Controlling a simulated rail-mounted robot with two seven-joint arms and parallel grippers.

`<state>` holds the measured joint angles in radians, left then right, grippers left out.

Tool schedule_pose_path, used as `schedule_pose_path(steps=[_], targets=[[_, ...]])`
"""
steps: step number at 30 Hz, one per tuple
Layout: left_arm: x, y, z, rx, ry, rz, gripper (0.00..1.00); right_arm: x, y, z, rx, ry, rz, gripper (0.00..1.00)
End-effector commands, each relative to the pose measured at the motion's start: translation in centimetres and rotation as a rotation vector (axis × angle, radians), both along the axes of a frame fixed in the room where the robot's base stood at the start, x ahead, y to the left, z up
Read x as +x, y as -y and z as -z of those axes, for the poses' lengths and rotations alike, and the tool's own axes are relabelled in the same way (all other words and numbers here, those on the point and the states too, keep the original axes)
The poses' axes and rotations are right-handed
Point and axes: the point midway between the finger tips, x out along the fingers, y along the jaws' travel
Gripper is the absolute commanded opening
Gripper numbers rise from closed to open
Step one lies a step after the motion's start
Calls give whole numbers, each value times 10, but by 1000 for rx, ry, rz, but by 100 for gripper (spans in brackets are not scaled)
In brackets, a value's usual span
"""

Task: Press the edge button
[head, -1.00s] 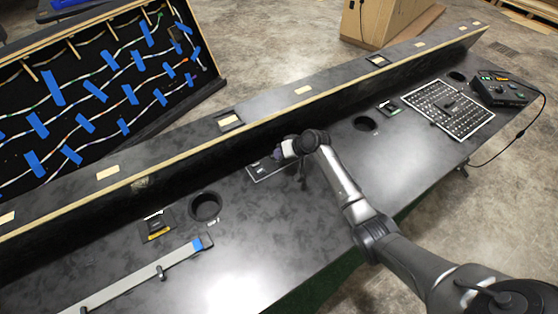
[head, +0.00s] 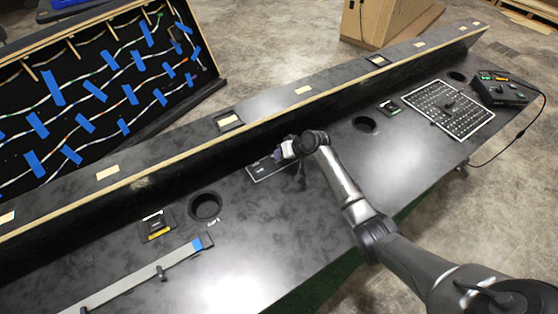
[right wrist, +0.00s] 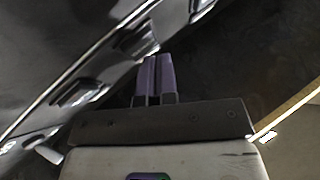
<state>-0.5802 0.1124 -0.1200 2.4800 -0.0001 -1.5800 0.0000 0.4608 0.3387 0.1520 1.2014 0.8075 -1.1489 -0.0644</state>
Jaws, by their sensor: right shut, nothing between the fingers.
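A small dark panel with a pale outline (head: 262,170) lies on the black console top, by the foot of the raised back ledge. My right gripper (head: 279,153) is over the right end of this panel and hides part of it. In the right wrist view, the purple fingers (right wrist: 154,62) are shut together with nothing between them. A pale-edged panel with raised dark shapes (right wrist: 82,88) runs diagonally behind and left of the fingertips. I cannot tell which shape is the edge button, or whether the fingertips touch it. My left gripper is not in view.
The raised ledge (head: 300,94) runs along the console behind my gripper. A round hole (head: 206,207), a small black switch block (head: 156,226) and a grey strip (head: 150,273) are to the left. A white grid panel (head: 448,109) and a black control box (head: 500,90) are at the right.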

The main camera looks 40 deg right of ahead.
Motion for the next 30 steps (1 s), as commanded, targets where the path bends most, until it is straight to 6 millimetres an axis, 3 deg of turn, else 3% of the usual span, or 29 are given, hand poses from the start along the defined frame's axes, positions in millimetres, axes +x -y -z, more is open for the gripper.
schedule_pose_path(steps=[30], targets=[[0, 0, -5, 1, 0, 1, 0, -1, 0, 2, -1, -1, 0, 0]])
